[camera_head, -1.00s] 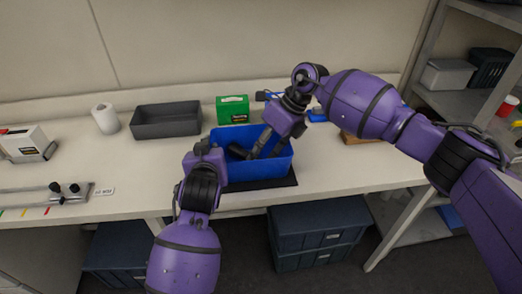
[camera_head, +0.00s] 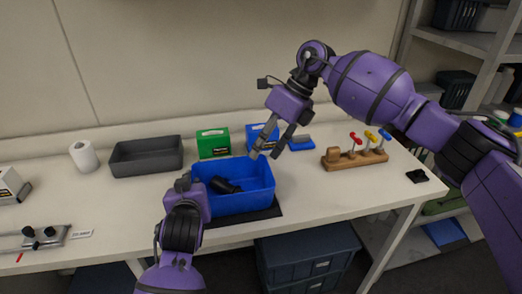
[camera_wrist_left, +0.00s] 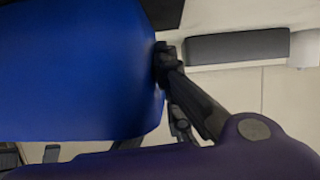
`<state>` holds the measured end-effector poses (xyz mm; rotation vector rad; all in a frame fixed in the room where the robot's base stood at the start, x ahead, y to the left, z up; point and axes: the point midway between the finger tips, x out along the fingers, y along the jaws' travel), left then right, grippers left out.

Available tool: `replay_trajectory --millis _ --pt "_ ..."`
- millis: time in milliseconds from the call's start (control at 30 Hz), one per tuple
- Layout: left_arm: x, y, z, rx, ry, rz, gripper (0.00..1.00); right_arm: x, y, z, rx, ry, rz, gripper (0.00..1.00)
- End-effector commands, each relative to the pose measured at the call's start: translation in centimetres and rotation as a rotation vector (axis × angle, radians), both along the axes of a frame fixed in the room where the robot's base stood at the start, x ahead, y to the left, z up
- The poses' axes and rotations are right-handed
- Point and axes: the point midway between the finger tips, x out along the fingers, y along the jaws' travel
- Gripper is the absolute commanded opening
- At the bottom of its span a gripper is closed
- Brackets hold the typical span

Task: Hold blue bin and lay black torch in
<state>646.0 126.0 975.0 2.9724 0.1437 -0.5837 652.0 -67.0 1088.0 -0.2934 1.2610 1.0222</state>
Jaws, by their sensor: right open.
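The blue bin (camera_head: 245,203) stands upright on a dark mat at the table's front. The black torch (camera_head: 226,186) lies inside it, towards the left. My left gripper (camera_head: 188,184) is at the bin's left wall, shut on its rim; its fingertips are mostly hidden in the head view. In the left wrist view, the blue bin (camera_wrist_left: 75,70) fills the left side, with a dark finger (camera_wrist_left: 165,62) against its edge. My right gripper (camera_head: 266,154) is open and empty, fingers pointing down above the bin's back right rim.
A grey tray (camera_head: 146,157), a green box (camera_head: 213,143) and a blue box (camera_head: 262,136) stand behind the bin. A wooden rack (camera_head: 355,160) with coloured-handled tools is to the right. A paper roll (camera_head: 83,157) stands left.

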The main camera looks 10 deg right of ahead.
Motion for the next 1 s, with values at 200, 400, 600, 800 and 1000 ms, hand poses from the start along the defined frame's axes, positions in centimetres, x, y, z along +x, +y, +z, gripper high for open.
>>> replay_trajectory --millis 200,400,600,800,1000 --pt "0.0 0.0 0.0 0.0 -0.001 0.0 0.17 0.0 0.0 0.0 0.0 0.0 0.0 0.45" --pt "0.0 0.0 0.0 0.0 0.0 0.0 0.27 0.0 0.0 0.0 0.0 0.0 0.0 0.45" --pt "-0.1 0.0 0.1 0.0 0.0 0.0 0.27 0.0 0.0 -0.1 0.0 0.0 0.0 0.45" --pt "-2.4 -0.2 0.9 -0.003 0.0 0.001 0.27 0.0 0.0 -0.1 0.0 0.0 0.0 0.45" --pt "-6.4 -0.5 2.6 -0.004 0.0 0.002 0.27 0.0 0.0 -0.1 0.0 0.0 0.0 0.45"
